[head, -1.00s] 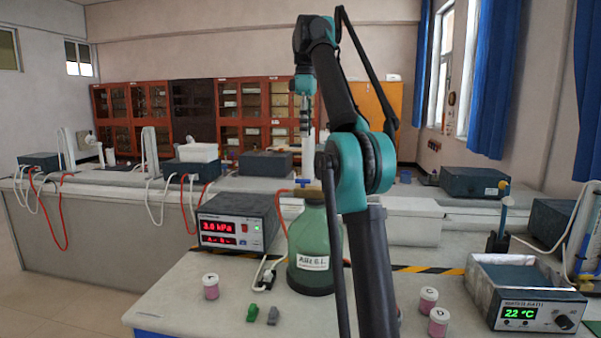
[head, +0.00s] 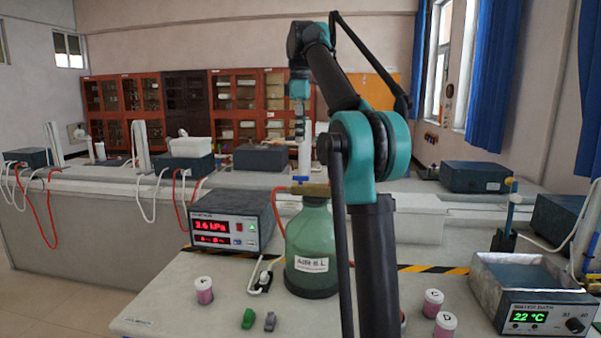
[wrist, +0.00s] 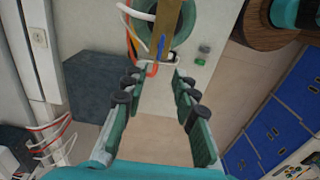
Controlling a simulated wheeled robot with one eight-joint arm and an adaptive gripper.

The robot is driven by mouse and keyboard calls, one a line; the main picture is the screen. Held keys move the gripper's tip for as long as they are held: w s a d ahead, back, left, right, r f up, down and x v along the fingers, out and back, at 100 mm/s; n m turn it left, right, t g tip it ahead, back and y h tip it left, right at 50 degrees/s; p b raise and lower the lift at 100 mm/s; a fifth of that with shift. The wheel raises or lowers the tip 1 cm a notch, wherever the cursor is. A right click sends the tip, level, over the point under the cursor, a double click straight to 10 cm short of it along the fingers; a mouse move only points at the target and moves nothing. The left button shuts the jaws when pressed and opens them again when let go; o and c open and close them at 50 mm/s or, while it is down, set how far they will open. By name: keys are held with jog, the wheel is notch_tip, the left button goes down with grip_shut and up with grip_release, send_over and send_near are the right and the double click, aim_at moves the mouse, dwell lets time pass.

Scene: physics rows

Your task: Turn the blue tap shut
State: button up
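The blue tap (head: 300,179) sits on a brass fitting (head: 310,189) on top of a green bottle (head: 313,250) with a white label.
A pressure display box (head: 232,222) stands left of the bottle, with a red hose behind. Pink-filled jars (head: 204,290) and small green (head: 248,318) and grey pieces lie in front. A water bath (head: 540,290) stands right. My arm crosses the view right of the bottle.

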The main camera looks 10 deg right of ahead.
aim_at(301, 180)
notch_tip(301, 180, down, 12)
jog(key=shift+f, duration=0.2)
dwell(0.4)
grip_shut()
